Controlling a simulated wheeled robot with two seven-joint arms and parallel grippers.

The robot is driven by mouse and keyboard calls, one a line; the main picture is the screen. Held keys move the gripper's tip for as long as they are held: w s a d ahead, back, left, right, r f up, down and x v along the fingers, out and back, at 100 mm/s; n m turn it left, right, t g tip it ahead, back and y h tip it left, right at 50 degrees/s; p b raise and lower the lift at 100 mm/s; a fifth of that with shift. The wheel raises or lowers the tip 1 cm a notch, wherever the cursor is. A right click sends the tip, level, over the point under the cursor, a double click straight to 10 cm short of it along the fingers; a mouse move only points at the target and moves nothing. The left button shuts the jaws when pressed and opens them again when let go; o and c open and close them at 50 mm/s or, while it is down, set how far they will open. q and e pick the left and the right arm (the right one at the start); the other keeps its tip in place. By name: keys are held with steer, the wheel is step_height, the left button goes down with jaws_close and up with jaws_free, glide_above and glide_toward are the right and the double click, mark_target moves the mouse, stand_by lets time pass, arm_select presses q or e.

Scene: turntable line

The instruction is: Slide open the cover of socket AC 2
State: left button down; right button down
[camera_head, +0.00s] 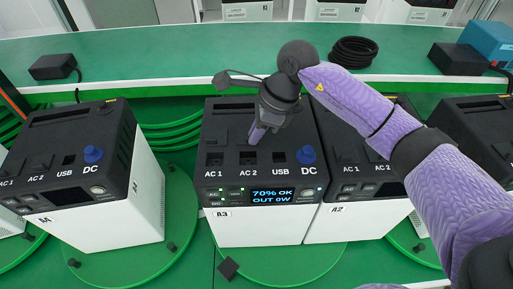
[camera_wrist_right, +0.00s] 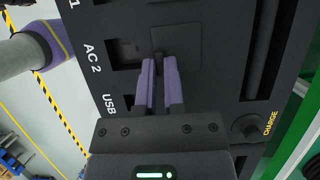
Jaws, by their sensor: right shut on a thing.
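Power unit A3 (camera_head: 260,230) stands in the middle of the head view, with a lit display reading 70% OK, OUT 0W. Socket AC 2 (camera_head: 248,158) is on its black top and shows as a dark recess; it also shows in the right wrist view (camera_wrist_right: 122,53). The dark cover (camera_wrist_right: 175,36) lies beside the recess, on the side away from the AC 2 label. My right gripper (camera_head: 256,135) points down at it, its purple fingers (camera_wrist_right: 160,85) shut on the cover's raised part. The fingers hide part of the cover. My left gripper is not in view.
The AC 1 socket (camera_head: 214,159), USB port (camera_head: 278,157) and blue DC knob (camera_head: 307,155) are close by on the same top. Unit A2 (camera_head: 352,220) stands close on the right, unit A4 (camera_head: 100,215) on the left. A coiled black cable (camera_head: 354,51) lies behind.

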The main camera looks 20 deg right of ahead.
steer(key=shift+w+r, duration=0.1)
steer(key=c, duration=0.7)
jaws_free()
steer(key=shift+w+d, duration=0.1)
steer(key=shift+w, duration=0.05)
steer(key=b+v, duration=0.1)
steer(key=v, duration=0.9)
